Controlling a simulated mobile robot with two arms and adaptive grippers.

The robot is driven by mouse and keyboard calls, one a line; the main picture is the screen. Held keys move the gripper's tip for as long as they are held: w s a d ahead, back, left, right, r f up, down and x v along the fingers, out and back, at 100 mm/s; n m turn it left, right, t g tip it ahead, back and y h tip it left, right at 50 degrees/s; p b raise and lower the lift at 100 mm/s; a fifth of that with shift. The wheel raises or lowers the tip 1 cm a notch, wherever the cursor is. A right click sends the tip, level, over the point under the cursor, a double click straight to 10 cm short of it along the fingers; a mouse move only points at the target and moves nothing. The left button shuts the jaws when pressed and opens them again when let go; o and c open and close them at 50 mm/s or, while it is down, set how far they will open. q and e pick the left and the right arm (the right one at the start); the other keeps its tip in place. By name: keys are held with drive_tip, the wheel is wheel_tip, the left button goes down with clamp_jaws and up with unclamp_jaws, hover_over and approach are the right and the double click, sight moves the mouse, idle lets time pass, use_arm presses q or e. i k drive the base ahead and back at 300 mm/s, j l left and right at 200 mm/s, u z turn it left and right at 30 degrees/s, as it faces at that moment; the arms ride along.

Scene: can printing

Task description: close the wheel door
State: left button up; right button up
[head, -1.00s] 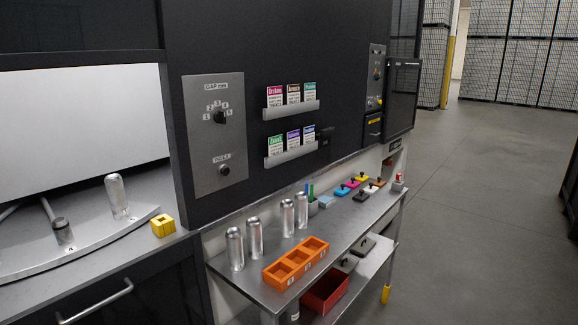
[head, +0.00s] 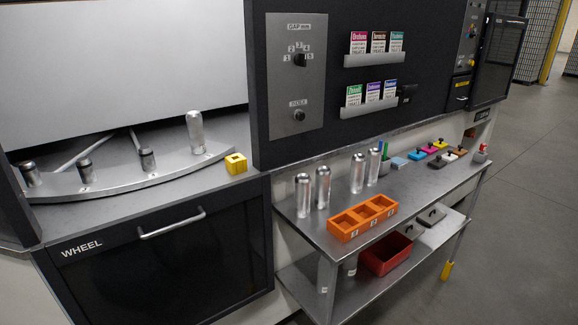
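The wheel door (head: 160,262) is a dark panel marked WHEEL at the lower left of the head view, with a metal bar handle (head: 172,224) along its upper part. It sits below the open bay, and the bay above it is uncovered. Inside the bay, a curved grey wheel plate (head: 118,184) carries several dark-capped holders and one upright silver can (head: 196,133). Neither of my grippers is in view, and nothing touches the handle.
A yellow block (head: 236,164) sits at the bay's right front corner. To the right, a metal table (head: 408,190) bears silver cans, an orange tray (head: 345,234) and coloured stamps. A red bin (head: 386,258) is on its lower shelf. The floor at right (head: 525,230) is clear.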

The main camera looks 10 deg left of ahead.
sight(200, 258)
drive_tip(key=u, duration=1.3)
